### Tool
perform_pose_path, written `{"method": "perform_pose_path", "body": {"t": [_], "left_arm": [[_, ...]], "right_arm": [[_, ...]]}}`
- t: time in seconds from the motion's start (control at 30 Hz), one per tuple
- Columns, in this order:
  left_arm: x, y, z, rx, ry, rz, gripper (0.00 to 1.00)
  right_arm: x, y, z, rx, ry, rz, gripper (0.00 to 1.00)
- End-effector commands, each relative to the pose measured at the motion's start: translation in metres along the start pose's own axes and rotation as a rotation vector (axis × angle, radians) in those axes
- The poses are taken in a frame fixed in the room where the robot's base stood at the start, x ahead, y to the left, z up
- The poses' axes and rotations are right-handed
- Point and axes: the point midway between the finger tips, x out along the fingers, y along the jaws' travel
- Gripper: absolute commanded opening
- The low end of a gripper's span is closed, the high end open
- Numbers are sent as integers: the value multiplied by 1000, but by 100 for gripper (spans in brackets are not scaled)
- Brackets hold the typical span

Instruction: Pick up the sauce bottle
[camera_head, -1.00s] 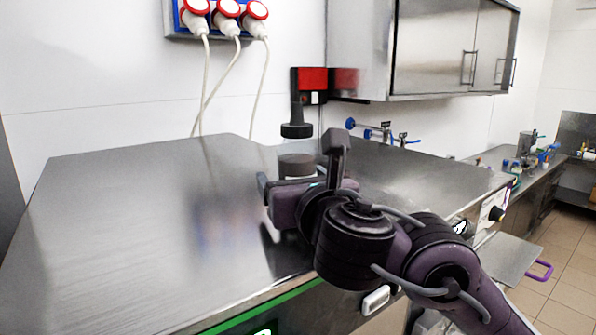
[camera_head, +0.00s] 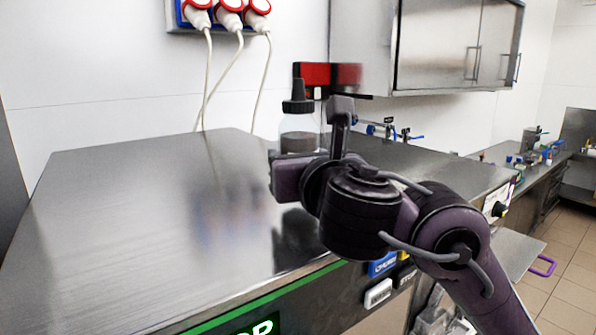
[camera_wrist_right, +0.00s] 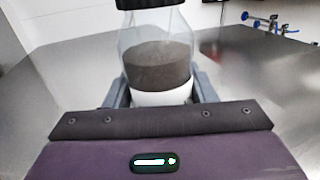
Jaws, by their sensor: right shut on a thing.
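The sauce bottle (camera_head: 299,141) is clear with dark contents and a black nozzle cap. It stands upright in my right gripper (camera_head: 306,145), above the steel worktop in the head view. The gripper is shut on the bottle's lower part, with one finger on each side. In the right wrist view the bottle (camera_wrist_right: 158,65) is centred between the fingers (camera_wrist_right: 160,93), and a white band shows low on it. Its bottom is hidden by the gripper. My left gripper is not in view.
The steel worktop (camera_head: 130,220) is bare to the left of the bottle. A wall cabinet (camera_head: 440,50) hangs at the upper right, and a red and black wall box (camera_head: 314,76) is behind the bottle. Blue-handled taps (camera_head: 388,130) stand to the right. Cables hang from wall plugs.

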Motion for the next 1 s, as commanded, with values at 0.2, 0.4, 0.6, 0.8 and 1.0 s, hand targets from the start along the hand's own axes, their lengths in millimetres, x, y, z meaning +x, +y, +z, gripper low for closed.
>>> {"method": "perform_pose_path", "body": {"t": [0.2, 0.4, 0.6, 0.8, 1.0], "left_arm": [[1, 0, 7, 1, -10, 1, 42], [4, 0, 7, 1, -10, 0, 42], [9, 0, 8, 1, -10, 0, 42], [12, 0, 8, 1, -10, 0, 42], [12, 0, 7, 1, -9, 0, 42]], "right_arm": [[-1, 2, 58, 10, -7, 6, 28], [-2, 1, 114, 6, -6, 5, 28], [-2, 1, 153, 1, -3, 4, 28], [-1, 0, 172, 2, -3, 1, 28], [-1, 0, 178, 2, -2, 2, 28]]}}
